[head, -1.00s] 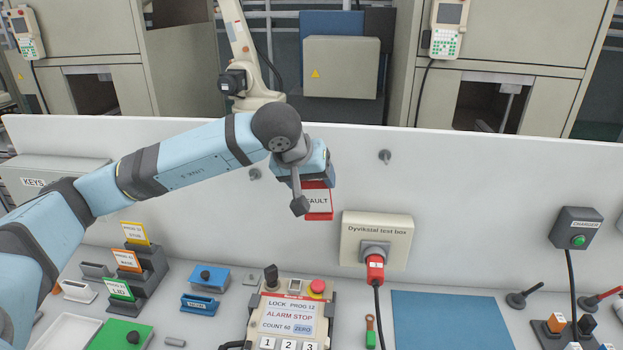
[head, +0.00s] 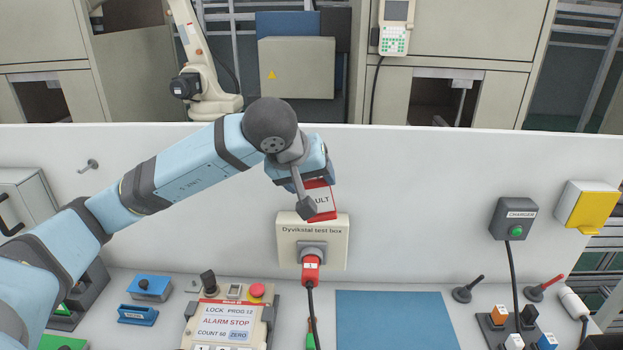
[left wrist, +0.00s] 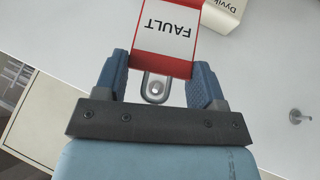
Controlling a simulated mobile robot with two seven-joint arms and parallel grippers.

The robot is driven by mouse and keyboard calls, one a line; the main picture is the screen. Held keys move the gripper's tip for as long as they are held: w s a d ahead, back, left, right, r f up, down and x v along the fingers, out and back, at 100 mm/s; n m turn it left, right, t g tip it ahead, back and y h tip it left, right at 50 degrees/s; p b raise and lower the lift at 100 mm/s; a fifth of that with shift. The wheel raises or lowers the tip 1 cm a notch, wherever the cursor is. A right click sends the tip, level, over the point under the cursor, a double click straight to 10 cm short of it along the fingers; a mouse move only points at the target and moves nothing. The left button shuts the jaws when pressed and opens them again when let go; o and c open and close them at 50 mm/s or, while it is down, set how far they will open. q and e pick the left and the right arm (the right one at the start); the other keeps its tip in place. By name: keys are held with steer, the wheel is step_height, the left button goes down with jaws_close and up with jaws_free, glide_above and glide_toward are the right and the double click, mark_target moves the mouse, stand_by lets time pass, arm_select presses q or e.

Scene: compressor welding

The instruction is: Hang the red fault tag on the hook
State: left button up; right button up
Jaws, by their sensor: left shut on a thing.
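The red fault tag (head: 321,201) has a white face lettered FAULT. It hangs below my left gripper (head: 318,181), in front of the white upright panel, just above the test box. In the left wrist view the tag (left wrist: 168,30) sits between the two blue fingers of my left gripper (left wrist: 160,64), which is shut on it. Its metal loop (left wrist: 147,84) shows between the fingers, with a round hook end (left wrist: 157,88) visible inside its outline. I cannot tell whether the loop is around the hook. My gripper hides this hook in the head view. My right gripper is not in view.
Another hook (head: 88,165) is on the panel at left; a peg (left wrist: 297,116) shows right in the wrist view. The test box (head: 333,256) with a red plug (head: 311,270) is below the tag. The charger (head: 513,217) is at right. The blue mat (head: 392,320) is bare.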

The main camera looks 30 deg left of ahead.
arm_select(q)
steer(key=shift+w+a+f+p, duration=0.15)
steer(key=shift+w+a, duration=0.45)
steer(key=shift+w, duration=0.45)
steer(key=shift+w+a+p, duration=0.2)
steer(key=shift+w+a, duration=0.4)
steer(key=shift+w, duration=0.4)
steer(key=shift+w+a+f+p, duration=0.15)
steer(key=shift+w+a, duration=0.45)
steer(key=shift+w, duration=0.45)
steer(key=shift+w+a+f+b, duration=0.35)
steer(key=shift+w+b, duration=0.1)
steer(key=shift+w, duration=0.05)
steer(key=shift+w+f, duration=0.15)
steer(key=o, duration=1.3)
